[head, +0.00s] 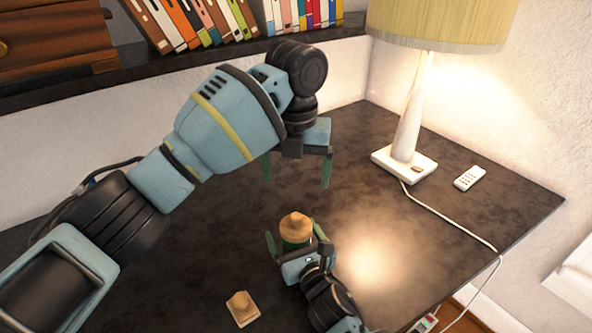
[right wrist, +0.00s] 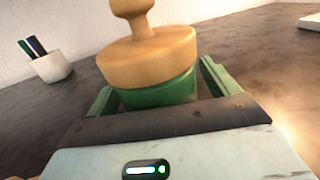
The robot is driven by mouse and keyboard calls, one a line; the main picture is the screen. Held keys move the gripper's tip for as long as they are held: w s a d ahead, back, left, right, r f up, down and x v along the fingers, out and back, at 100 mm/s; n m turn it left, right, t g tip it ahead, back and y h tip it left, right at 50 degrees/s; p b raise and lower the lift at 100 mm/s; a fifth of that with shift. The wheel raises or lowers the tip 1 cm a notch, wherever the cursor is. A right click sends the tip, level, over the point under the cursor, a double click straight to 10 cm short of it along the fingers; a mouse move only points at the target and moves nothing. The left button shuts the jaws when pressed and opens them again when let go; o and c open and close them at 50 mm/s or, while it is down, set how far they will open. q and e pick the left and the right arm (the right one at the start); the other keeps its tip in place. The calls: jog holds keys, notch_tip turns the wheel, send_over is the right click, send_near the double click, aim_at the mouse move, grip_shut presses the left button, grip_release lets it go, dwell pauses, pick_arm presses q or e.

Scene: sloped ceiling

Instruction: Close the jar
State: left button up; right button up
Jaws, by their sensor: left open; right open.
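A green jar (right wrist: 160,93) stands on the dark desk, with a round wooden lid (right wrist: 150,55) with a knob on its mouth. In the head view the lid (head: 296,228) hides most of the jar (head: 296,244). Whether the lid is fully seated I cannot tell. My right gripper (head: 296,236) is open, its green fingers on either side of the jar. My left gripper (head: 297,172) is open and empty, above the desk and behind the jar. A square wooden piece with a knob (head: 242,307) lies on the desk at the front.
A lamp (head: 408,130) stands at the back right, its cable (head: 440,215) running to the right edge. A white remote (head: 469,178) lies beside it. A white pen cup (right wrist: 52,67) shows in the right wrist view. Books (head: 200,20) fill the shelf behind.

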jog(key=shift+s, duration=0.1)
jog(key=shift+v, duration=3.85)
